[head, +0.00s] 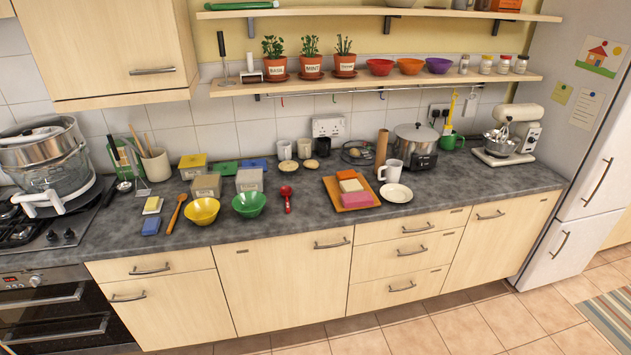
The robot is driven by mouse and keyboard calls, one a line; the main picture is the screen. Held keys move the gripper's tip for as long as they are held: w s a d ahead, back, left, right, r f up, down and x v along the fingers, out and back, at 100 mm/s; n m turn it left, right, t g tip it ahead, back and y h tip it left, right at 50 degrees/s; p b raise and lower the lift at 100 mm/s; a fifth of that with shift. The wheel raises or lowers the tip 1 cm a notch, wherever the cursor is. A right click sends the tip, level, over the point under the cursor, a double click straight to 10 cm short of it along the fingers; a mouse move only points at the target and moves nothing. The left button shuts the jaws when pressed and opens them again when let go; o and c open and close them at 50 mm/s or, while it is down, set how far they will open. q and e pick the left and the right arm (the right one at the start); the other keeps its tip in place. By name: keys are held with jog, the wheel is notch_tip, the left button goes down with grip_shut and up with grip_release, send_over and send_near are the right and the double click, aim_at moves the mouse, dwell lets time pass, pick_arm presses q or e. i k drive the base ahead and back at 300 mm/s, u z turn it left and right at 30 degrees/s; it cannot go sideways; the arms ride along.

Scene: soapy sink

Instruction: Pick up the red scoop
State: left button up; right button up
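The red scoop (286,193) lies on the dark grey countertop (310,222), near the middle of its length. Its round bowl points to the back and its handle comes towards the front edge. It lies between the green bowl (249,204) on its left and a wooden tray (357,206) with coloured blocks on its right, apart from both. Neither of my grippers shows in the head view.
A yellow bowl (202,211) and a wooden spoon (177,212) are farther left. A white mug (391,170) and a white plate (396,193) are right of the tray.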

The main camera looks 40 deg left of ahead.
aim_at(286, 191)
jog(key=i, duration=1.35)
jog(key=z, duration=0.1)
